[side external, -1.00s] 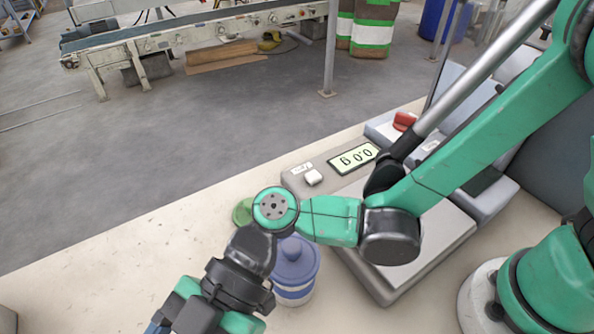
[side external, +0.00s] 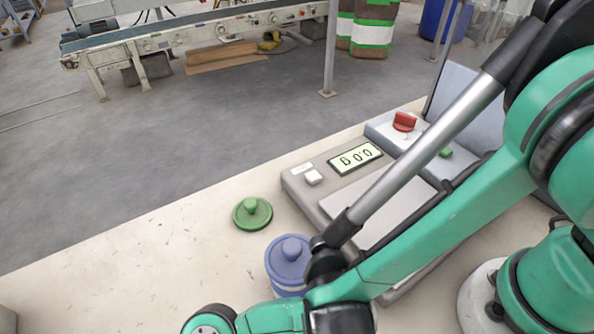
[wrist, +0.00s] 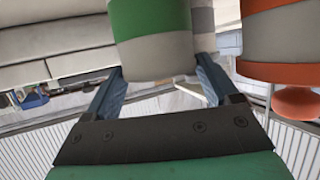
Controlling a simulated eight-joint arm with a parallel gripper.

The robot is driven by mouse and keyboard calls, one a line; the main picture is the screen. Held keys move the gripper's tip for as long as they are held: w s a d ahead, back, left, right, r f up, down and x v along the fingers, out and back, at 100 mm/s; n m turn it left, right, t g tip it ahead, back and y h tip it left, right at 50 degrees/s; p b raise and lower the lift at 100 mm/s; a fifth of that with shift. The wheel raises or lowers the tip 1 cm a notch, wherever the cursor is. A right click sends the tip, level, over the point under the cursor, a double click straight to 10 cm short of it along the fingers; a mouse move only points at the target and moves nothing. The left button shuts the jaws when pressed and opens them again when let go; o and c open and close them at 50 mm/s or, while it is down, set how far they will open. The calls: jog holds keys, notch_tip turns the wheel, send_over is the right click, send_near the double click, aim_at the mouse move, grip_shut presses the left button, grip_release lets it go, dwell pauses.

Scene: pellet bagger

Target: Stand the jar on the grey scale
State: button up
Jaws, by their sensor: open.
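The grey scale (side external: 322,191) lies on the pale table in the side view, its display upside down and reading 0.0 g. My arm covers part of its plate; nothing shows on the visible part. A green-and-grey banded jar (wrist: 150,30) stands between and beyond my fingertips in the wrist view, its top cut off by the frame edge. My gripper (wrist: 157,64) is open; I cannot tell whether either finger touches the jar. The gripper is outside the side view. A blue-lidded jar (side external: 287,266) stands beside the scale, partly behind my arm.
A green knobbed lid (side external: 252,212) lies on the table. An orange-and-grey jar (wrist: 284,45) with an orange knob is at the right of the wrist view. A machine with a red switch (side external: 404,121) stands behind the scale.

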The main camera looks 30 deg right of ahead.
grip_shut()
jog(key=shift+r, duration=0.15)
dwell(0.4)
